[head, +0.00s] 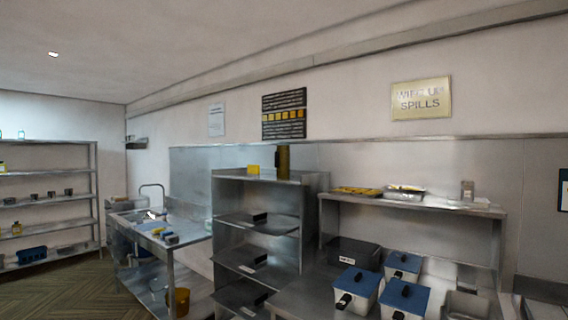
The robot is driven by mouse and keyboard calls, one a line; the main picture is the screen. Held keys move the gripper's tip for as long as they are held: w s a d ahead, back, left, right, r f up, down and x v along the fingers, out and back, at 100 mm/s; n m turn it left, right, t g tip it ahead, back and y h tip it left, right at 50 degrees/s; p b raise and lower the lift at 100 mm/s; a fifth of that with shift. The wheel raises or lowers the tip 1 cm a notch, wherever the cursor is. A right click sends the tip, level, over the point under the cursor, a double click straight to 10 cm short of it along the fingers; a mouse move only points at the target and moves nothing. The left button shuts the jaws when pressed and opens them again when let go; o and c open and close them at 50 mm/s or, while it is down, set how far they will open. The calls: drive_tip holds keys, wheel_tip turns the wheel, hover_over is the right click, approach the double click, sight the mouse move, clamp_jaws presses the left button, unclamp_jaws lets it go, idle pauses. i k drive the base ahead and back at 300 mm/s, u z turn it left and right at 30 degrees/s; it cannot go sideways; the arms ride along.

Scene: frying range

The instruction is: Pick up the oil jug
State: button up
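No thing in the head view shows clearly as the oil jug. A tall olive-yellow cylinder (283,162) stands upright on top of the steel rack (313,181), near the wall. A small yellow item (16,229) stands on the far-left shelving, too small to make out. I cannot tell whether either is the jug. My gripper is not in view.
Steel counter with blue-lidded containers (358,282) is at front right, under a raised shelf (420,203) with trays. A steel table (150,228) with a sink is left of the rack. Shelving (48,204) stands far left. Wooden floor (75,283) is clear at lower left.

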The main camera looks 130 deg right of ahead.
sight(282, 154)
drive_tip(key=z, duration=4.35)
drive_tip(key=k, duration=0.45)
drive_tip(key=u, duration=1.15)
drive_tip(key=i, duration=3.8)
drive_tip(key=z, duration=1.15)
drive_tip(key=i, duration=0.95)
drive_tip(key=z, duration=0.9)
